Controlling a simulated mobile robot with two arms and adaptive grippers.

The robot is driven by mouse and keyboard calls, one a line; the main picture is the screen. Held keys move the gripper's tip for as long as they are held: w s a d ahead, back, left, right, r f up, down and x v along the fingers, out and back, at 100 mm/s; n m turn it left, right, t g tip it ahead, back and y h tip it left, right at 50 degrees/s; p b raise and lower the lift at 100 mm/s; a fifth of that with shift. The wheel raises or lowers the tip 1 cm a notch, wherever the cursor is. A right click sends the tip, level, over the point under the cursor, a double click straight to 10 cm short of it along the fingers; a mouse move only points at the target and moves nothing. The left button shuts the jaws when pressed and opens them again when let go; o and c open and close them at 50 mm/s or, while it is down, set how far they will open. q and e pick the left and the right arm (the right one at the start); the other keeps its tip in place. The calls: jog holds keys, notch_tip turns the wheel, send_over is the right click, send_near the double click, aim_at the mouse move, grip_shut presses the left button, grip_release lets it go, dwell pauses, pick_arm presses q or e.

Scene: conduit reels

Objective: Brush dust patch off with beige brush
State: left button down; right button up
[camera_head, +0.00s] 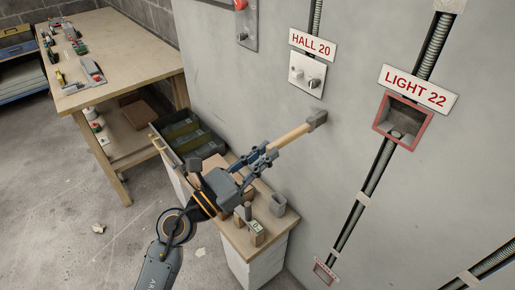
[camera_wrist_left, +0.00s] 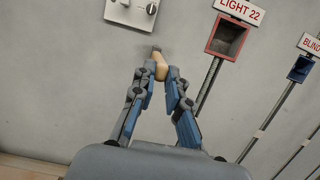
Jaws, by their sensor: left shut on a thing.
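My left gripper (camera_head: 268,152) is shut on the beige brush (camera_head: 292,135). The brush points up and to the right, with its grey head at or close to the wall below the HALL 20 switch plate (camera_head: 307,74). I cannot tell whether it touches. In the left wrist view the brush (camera_wrist_left: 160,68) sticks out beyond the fingertips of the left gripper (camera_wrist_left: 168,78). I cannot clearly make out the dust patch; the wall looks slightly darker around the brush head. My right gripper is not in view.
The open LIGHT 22 box (camera_head: 402,122) with its red frame is on the wall to the right. Below the gripper stands a small cabinet (camera_head: 262,240) with a grey cup (camera_head: 278,204) and other small items. A workbench (camera_head: 120,58) stands at the back left.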

pick_arm(q)
jog(key=shift+s+d+p, duration=0.4)
jog(key=shift+s+d, duration=0.45)
jog(key=shift+s, duration=0.3)
jog(key=shift+s+d+p, duration=0.4)
jog(key=shift+s+d, duration=0.4)
jog(key=shift+s, duration=0.3)
jog(key=r+b+v, duration=0.1)
jog(key=r+v, duration=0.1)
jog(key=v, duration=0.6)
jog(key=shift+s+a+b, duration=0.3)
jog(key=shift+s+a, duration=0.05)
jog(key=shift+a, duration=0.2)
jog(key=shift+f, duration=0.1)
